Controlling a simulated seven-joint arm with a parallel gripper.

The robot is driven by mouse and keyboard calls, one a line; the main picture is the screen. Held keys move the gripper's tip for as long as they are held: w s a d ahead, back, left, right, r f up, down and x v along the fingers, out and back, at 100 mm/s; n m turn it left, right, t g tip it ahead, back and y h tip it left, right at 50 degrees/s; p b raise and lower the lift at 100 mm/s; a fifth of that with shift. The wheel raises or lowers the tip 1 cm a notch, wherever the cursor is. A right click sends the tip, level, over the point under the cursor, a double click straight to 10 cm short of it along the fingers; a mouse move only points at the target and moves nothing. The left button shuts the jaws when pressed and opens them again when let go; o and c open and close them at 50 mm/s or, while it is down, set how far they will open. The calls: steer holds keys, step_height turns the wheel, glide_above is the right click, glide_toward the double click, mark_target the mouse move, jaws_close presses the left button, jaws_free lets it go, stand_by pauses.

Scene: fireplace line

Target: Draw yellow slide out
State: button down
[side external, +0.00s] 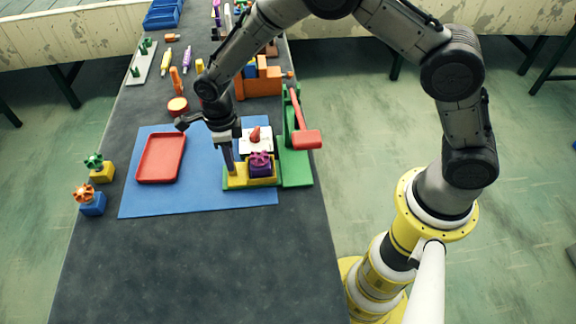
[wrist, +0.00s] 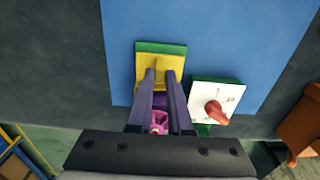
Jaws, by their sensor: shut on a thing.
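The yellow slide (side external: 236,183) sits in a low green-edged fixture on the blue mat (side external: 200,205), in front of a purple block with a purple knob (side external: 260,163). In the wrist view the yellow slide (wrist: 145,64) shows a small upright yellow tab (wrist: 157,66). My gripper (side external: 229,172) points down at the left part of the slide. In the wrist view my gripper's (wrist: 157,76) two fingers stand on either side of the tab, shut on it. The purple knob (wrist: 159,121) shows between the fingers, partly hidden by them.
A white panel with a red knob (side external: 255,135) stands behind the purple block. A green stand with a red lever (side external: 305,139) is close on the right. A red tray (side external: 161,158) lies left on the mat. The mat's front left is clear.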

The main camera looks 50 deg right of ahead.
steer(key=shift+w+a, duration=0.25)
steer(key=shift+a, duration=0.05)
steer(key=c, duration=1)
jaws_free()
steer(key=shift+o, duration=0.2)
steer(key=shift+r, duration=0.15)
steer(key=shift+r, duration=2.9)
steer(key=shift+r, duration=0.1)
